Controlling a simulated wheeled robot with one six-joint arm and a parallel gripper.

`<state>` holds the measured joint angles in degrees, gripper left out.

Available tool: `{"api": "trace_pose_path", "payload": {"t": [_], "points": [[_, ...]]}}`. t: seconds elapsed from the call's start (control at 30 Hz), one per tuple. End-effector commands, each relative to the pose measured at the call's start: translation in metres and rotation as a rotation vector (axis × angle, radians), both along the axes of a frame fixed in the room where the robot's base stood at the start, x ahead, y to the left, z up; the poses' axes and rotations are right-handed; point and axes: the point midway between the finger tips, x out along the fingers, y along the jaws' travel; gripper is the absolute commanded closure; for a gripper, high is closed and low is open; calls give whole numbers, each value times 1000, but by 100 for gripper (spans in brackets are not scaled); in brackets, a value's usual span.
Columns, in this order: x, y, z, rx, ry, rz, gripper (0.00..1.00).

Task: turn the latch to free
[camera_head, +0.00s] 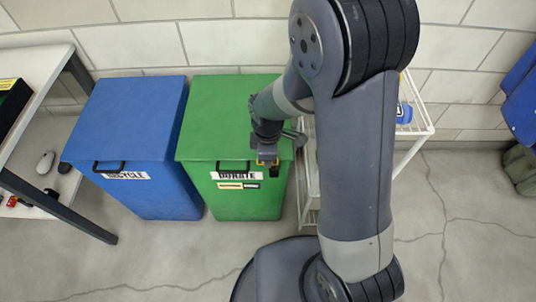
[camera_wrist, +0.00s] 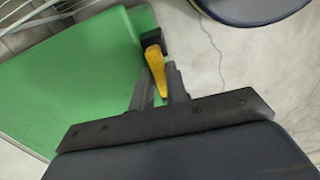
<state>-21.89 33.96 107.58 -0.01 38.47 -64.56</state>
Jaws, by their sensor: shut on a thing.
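The latch shows in the wrist view as a yellow lever (camera_wrist: 154,61) on a black block (camera_wrist: 152,39) at the edge of the green bin (camera_wrist: 75,80). My gripper (camera_wrist: 159,75) is shut on the yellow lever, with one dark finger on each side of it. In the head view my gripper (camera_head: 267,150) is at the front right of the green bin's lid (camera_head: 215,115), and a bit of yellow (camera_head: 267,161) shows just below it. The fingers hide most of the latch there.
A blue bin (camera_head: 125,110) labelled "RECYCLE" stands left of the green one. A white table (camera_head: 42,75) is at far left. A white wire rack (camera_head: 415,125) is behind my arm at right. Cracked grey floor (camera_head: 470,230) is open at front right.

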Motion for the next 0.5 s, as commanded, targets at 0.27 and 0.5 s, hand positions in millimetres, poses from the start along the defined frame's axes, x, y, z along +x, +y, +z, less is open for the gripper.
{"api": "trace_pose_path", "payload": {"t": [0.27, 0.5], "points": [[0, 0, 1, 1, -1, 43, 100], [0, 0, 1, 1, -1, 46, 100]]}}
